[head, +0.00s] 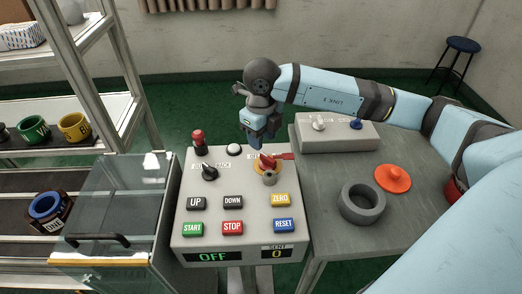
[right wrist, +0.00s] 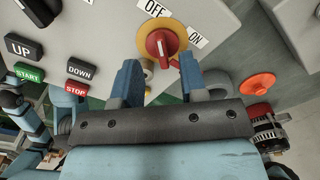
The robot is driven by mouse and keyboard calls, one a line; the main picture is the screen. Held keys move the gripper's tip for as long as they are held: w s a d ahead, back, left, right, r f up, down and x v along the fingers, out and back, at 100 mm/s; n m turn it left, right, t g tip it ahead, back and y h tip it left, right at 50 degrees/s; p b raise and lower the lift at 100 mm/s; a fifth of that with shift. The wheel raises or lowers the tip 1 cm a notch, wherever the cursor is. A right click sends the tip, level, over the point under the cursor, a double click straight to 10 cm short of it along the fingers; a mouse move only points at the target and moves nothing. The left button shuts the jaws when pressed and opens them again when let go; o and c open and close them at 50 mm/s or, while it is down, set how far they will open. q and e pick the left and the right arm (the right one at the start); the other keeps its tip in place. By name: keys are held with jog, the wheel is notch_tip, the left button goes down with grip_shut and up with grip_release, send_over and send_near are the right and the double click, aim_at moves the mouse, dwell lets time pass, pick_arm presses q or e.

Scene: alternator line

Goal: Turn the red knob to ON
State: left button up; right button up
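The red knob (head: 267,161) sits on a yellow round plate at the upper right of the grey control panel (head: 187,222). In the right wrist view the red knob (right wrist: 162,44) shows close up, with an OFF label (right wrist: 154,8) above it and an ON label (right wrist: 197,38) to its right. The panel's green display (head: 212,257) reads OFF. My right gripper (head: 258,139) is just behind the knob in the head view. In the right wrist view my right gripper (right wrist: 160,62) is open, its fingertips apart on either side of the knob's lower part; I cannot tell contact.
A red mushroom button (head: 198,138) and a black selector (head: 209,172) stand on the panel's left. Several push buttons fill its lower half. A grey table (head: 325,215) on the right bears a grey ring (head: 361,204) and an orange disc (head: 393,178). A clear-lidded box (head: 122,205) stands left.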

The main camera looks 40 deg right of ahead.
aim_at(262, 153)
notch_tip(262, 153, down, 5)
jog(key=shift+f, duration=0.1)
dwell(0.3)
grip_shut()
